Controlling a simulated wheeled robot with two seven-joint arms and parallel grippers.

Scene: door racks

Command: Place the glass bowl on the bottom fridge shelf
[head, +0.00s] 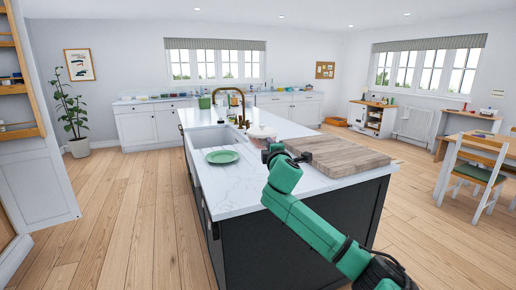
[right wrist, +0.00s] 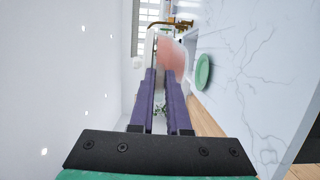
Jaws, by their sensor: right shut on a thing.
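A pale pinkish bowl (head: 261,132), likely the glass bowl, is at the kitchen island, just beyond my right gripper (head: 268,146). In the right wrist view the pinkish bowl (right wrist: 171,58) is at the tips of the two purple fingers of my right gripper (right wrist: 163,75). The gripper is shut on it. Whether the bowl touches the counter cannot be told. My left gripper is out of view. No fridge shelf can be made out for certain.
The white-topped island (head: 240,197) carries a green plate (head: 222,156), a sink (head: 207,138) with a brass tap (head: 240,98), and a wooden board (head: 338,155). A white door with wooden racks (head: 35,160) stands at the left. The wooden floor (head: 130,215) between them is clear.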

